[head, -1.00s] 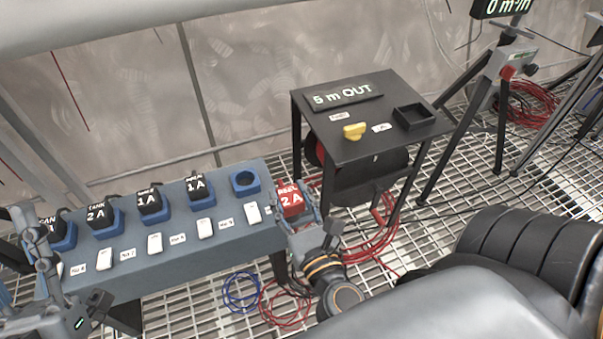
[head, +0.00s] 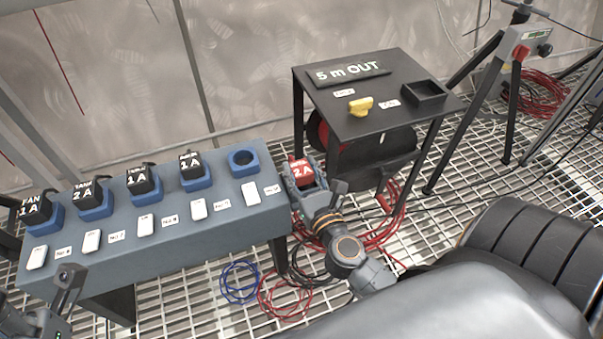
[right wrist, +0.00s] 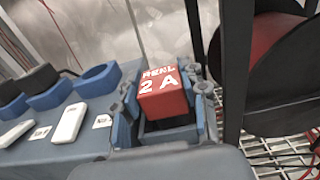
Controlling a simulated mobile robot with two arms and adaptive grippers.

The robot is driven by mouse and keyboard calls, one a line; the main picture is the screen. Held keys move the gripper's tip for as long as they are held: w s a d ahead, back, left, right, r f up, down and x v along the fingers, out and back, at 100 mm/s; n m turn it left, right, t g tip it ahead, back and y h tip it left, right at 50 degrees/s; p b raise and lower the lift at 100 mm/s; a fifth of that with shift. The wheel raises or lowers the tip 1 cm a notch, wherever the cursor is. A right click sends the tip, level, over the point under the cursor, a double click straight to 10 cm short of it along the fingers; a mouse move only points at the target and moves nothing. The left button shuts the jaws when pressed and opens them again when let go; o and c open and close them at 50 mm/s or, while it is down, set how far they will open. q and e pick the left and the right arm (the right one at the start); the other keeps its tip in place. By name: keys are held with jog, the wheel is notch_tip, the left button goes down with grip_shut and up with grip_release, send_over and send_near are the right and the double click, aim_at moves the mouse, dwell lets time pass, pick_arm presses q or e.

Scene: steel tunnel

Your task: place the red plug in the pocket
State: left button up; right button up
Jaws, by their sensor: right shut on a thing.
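The red plug (head: 303,171), marked 2 A, is in my right gripper (head: 306,182), just off the right end of the grey bench. In the right wrist view the red plug (right wrist: 162,94) sits between the two fingers, upright and clear of the bench. A square black open-topped pocket (head: 425,97) lies at the right of the small black table's top and looks empty. An empty round blue socket (head: 243,172) is at the bench's right end. My left gripper (head: 62,298) shows only partly at the lower left; its jaw opening is unclear.
Several black plugs sit in blue sockets along the bench (head: 225,220), with white switches in front. The black table (head: 345,124) carries a yellow piece (head: 361,105) and a "5 m OUT" sign (head: 347,74). A red reel hangs below it. Blue and red cables lie on the grating.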

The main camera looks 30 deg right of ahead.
jog(key=shift+f, duration=0.2)
jog(key=shift+f, duration=0.1)
jog(key=shift+f, duration=0.15)
jog(key=o, duration=1.2)
jog(key=shift+o, duration=0.2)
